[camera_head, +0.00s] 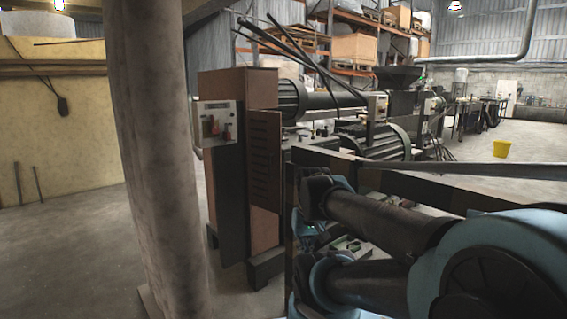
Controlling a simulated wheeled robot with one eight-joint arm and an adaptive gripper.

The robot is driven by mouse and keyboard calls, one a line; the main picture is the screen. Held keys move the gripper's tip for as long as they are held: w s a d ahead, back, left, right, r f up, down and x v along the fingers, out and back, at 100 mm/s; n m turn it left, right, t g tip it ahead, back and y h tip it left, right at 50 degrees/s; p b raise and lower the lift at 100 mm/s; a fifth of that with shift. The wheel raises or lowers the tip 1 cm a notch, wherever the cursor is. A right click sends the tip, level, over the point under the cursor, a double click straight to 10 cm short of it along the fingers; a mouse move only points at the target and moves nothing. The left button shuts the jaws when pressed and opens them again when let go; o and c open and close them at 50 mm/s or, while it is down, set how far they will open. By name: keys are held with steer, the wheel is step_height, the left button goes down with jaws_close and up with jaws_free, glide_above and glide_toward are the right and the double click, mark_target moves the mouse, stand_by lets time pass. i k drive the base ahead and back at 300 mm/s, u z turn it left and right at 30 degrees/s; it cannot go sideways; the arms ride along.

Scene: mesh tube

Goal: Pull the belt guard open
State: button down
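A tall brown box-shaped housing (237,85) stands at the left end of the machine, left of the middle of the head view. A brown panel with rows of slots (264,165) sits on its right side; I take this to be the belt guard. I cannot tell whether the panel is flush or slightly ajar. My arm (390,225), dark tubes with blue joints, reaches in from the lower right and covers the area just right of the panel. I cannot make out my gripper; no fingertips show, and any contact with the panel is hidden.
A thick grey column (155,150) stands in front, left of the housing. A control box (217,123) with an orange-red switch is on the housing. The machine's ribbed motor (375,140) lies behind my arm. A yellow bucket (502,149) is far right. Floor at left is clear.

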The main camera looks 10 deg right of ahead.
mark_target(264, 126)
steer(key=u, duration=1.15)
steer(key=k, duration=1.3)
steer(key=z, duration=1.25)
steer(key=i, duration=1.7)
